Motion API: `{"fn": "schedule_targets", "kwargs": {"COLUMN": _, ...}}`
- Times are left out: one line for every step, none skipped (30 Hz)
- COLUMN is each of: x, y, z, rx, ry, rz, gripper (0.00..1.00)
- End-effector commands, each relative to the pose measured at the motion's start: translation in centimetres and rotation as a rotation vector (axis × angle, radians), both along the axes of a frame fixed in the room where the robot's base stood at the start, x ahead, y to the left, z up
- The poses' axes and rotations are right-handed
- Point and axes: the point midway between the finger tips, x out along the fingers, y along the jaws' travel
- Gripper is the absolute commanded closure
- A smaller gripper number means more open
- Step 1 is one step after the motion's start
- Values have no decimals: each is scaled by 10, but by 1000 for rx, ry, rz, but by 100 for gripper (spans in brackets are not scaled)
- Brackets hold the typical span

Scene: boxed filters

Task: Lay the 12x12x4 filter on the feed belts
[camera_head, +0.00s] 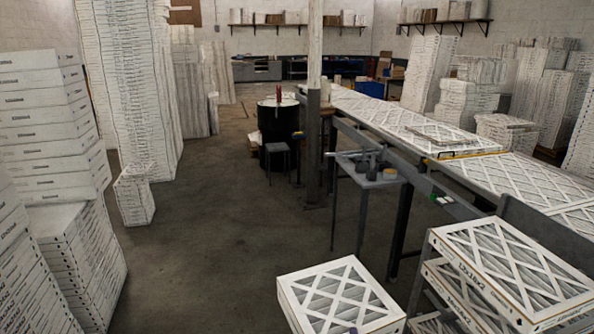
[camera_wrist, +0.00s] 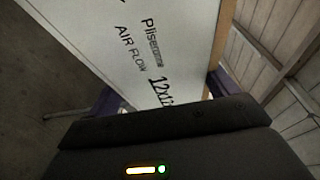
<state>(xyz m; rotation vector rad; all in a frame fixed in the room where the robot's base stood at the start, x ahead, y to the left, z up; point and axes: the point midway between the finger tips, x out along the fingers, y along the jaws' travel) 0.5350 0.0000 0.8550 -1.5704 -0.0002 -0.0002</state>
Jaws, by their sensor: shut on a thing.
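The 12x12x4 filter (camera_head: 338,296) is a white box-framed filter with a lattice face, at the bottom middle of the head view. In the wrist view its white side (camera_wrist: 160,40) shows "AIR FLOW" and a partly hidden "12x12" print. My gripper (camera_wrist: 160,94) is shut on this filter, with purple finger parts at both sides of it. In the head view only a small purple bit shows at the filter's lower edge. The long feed line (camera_head: 452,205) runs along the right, with lattice-faced filters lying along it. Bare belt surface is hard to make out.
A stack of filters (camera_head: 515,268) stands on a rack at the lower right, close to the held filter. A small side table (camera_head: 372,176) and a post (camera_head: 314,90) stand beside the line. Tall box stacks (camera_head: 45,140) fill the left. The middle floor is clear.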

Motion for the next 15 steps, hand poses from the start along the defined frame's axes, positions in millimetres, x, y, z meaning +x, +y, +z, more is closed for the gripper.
{"fn": "schedule_targets", "kwargs": {"x": 0, "y": -1, "z": 1, "rx": -1, "ry": -2, "rz": -2, "gripper": 43}}
{"fn": "schedule_targets", "kwargs": {"x": 0, "y": -1, "z": 1, "rx": 0, "ry": -3, "rz": -3, "gripper": 43}}
{"fn": "schedule_targets", "kwargs": {"x": 1, "y": -1, "z": 2, "rx": 0, "ry": -4, "rz": -6, "gripper": 43}}
{"fn": "schedule_targets", "kwargs": {"x": 1, "y": -1, "z": 4, "rx": 0, "ry": -6, "rz": -10, "gripper": 43}}
{"fn": "schedule_targets", "kwargs": {"x": 2, "y": 0, "z": 6, "rx": 0, "ry": -8, "rz": -15, "gripper": 43}}
{"fn": "schedule_targets", "kwargs": {"x": 4, "y": 0, "z": 10, "rx": 0, "ry": -12, "rz": -26, "gripper": 43}}
{"fn": "schedule_targets", "kwargs": {"x": 5, "y": 1, "z": 13, "rx": 0, "ry": -14, "rz": -37, "gripper": 43}}
{"fn": "schedule_targets", "kwargs": {"x": 7, "y": 1, "z": 17, "rx": 0, "ry": -18, "rz": -49, "gripper": 43}}
{"fn": "schedule_targets", "kwargs": {"x": 9, "y": 2, "z": 23, "rx": -1, "ry": -22, "rz": -69, "gripper": 43}}
{"fn": "schedule_targets", "kwargs": {"x": 11, "y": 2, "z": 29, "rx": 0, "ry": -25, "rz": -86, "gripper": 43}}
{"fn": "schedule_targets", "kwargs": {"x": 13, "y": 2, "z": 34, "rx": -1, "ry": -28, "rz": -104, "gripper": 43}}
{"fn": "schedule_targets", "kwargs": {"x": 15, "y": 4, "z": 42, "rx": -1, "ry": -30, "rz": -129, "gripper": 43}}
{"fn": "schedule_targets", "kwargs": {"x": 17, "y": 4, "z": 48, "rx": 0, "ry": -31, "rz": -149, "gripper": 43}}
{"fn": "schedule_targets", "kwargs": {"x": 18, "y": 4, "z": 54, "rx": -1, "ry": -30, "rz": -168, "gripper": 43}}
{"fn": "schedule_targets", "kwargs": {"x": 19, "y": 3, "z": 61, "rx": 0, "ry": -29, "rz": -194, "gripper": 43}}
